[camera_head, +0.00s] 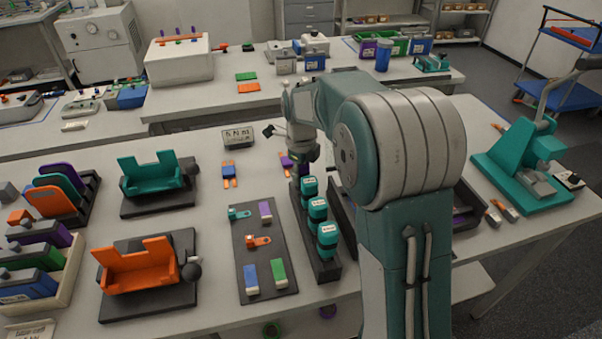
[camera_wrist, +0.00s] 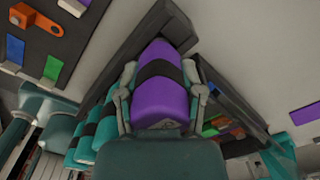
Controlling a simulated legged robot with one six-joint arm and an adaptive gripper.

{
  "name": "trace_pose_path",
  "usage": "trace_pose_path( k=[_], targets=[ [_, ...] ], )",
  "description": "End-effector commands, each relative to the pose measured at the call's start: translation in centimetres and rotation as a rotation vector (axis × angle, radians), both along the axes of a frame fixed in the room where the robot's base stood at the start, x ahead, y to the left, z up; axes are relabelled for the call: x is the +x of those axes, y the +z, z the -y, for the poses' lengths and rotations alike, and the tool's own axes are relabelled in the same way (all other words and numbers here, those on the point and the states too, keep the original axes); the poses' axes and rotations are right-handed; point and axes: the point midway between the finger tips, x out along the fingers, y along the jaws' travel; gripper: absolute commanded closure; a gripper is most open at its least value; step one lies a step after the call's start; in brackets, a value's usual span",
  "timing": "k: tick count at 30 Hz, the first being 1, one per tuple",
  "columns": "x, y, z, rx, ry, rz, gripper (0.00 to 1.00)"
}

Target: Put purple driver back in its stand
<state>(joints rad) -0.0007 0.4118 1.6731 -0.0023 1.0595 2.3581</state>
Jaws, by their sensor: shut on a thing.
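The purple driver (camera_wrist: 162,95) has a black band and sits between the two fingers of my gripper (camera_wrist: 160,78) in the wrist view. My gripper is shut on it. In the head view my gripper (camera_head: 301,158) is over the far end of the dark stand (camera_head: 325,271), and the driver is mostly hidden there. Several teal drivers (camera_head: 318,209) stand upright in a row in the stand; they also show at lower left in the wrist view (camera_wrist: 88,130). Whether the purple driver's lower end is in a slot cannot be told.
A dark mat (camera_head: 250,275) with small coloured parts lies left of the stand. An orange fixture (camera_head: 140,267) and a teal fixture (camera_head: 153,175) stand further left. A dark tray (camera_head: 465,215) and a teal press (camera_head: 525,160) are to the right.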

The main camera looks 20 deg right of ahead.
Motion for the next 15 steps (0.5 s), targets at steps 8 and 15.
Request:
trace_pose_path(
  k=[8, 15],
  targets=[
    [0.01, -0.09, 0.0, 0.0, 0.0, 0.001, 1.0],
    [0.01, -0.1, 0.0, 0.0, 0.0, 0.001, 0.16]
  ],
)
